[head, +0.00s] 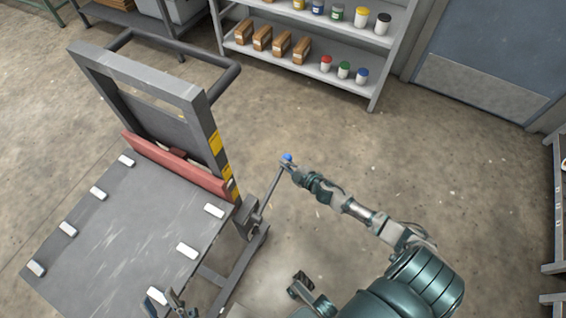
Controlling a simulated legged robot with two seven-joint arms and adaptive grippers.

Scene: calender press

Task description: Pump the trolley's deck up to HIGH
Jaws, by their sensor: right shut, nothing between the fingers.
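The trolley's grey deck (122,232) fills the left of the head view, with white pads along its edges. Its upright mast (190,112) stands at the deck's far end with yellow markings. A thin pump lever (270,190) rises beside the mast's foot and ends in a blue knob (287,157). My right gripper (291,166) is shut and empty at the lever's top, right beside the knob; I cannot tell if it touches. My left gripper (178,305) shows only in part at the bottom edge, over the deck's near corner; its opening is unclear.
A red bar (172,165) lies across the deck at the mast. A push handle (220,82) sticks out behind it. Shelves (310,62) with boxes and jars stand at the back. A blue door (490,55) is at the right. The floor right of the trolley is clear.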

